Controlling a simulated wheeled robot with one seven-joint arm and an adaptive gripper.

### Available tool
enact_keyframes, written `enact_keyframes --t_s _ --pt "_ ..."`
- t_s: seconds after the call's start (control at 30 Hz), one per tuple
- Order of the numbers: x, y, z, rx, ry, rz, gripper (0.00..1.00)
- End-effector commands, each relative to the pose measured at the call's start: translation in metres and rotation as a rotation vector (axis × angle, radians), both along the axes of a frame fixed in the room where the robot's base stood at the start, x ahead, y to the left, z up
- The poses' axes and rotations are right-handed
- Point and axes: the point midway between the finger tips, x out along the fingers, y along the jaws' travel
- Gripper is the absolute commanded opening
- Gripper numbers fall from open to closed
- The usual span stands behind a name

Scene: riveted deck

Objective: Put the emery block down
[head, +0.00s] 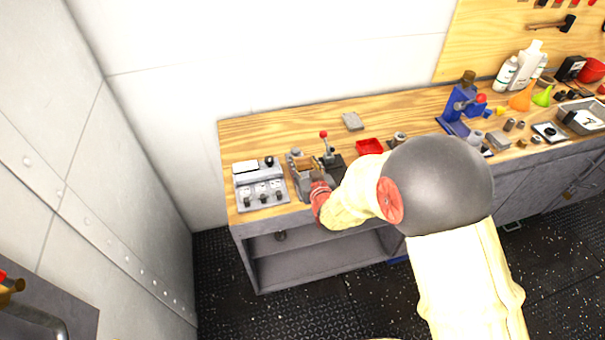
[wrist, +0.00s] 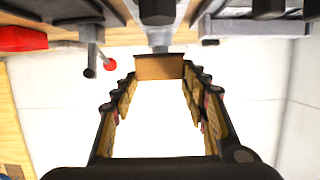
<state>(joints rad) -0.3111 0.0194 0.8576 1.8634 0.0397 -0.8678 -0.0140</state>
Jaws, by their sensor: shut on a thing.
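A brown block, which I take to be the emery block (wrist: 160,67), sits between the fingertips of my gripper (wrist: 160,75) in the wrist view. The two fingers press on its two sides, and the space behind it between the fingers is empty. In the head view the brown block (head: 305,164) shows just beyond my gripper (head: 316,177), over the left part of the workbench (head: 265,130). My arm and wrist hide part of the gripper there. I cannot tell whether the block touches anything beneath it.
A grey control box (head: 262,190) stands left of my gripper. A lever with a red knob (head: 323,134) stands close on the right, with a red tray (head: 369,147) beyond. A grey flat block (head: 353,121) lies farther back. The bench's back left is clear.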

Motion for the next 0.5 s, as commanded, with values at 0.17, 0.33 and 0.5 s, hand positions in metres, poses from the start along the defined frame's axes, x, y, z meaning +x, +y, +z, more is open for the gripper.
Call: enact_keyframes --t_s 0.17,0.33,0.5 --pt "0.007 0.003 -0.008 0.001 -0.002 0.000 0.18" --pt "0.011 0.005 -0.027 0.000 0.000 0.000 0.18" --pt "0.011 0.005 -0.045 0.000 -0.001 0.000 0.18"
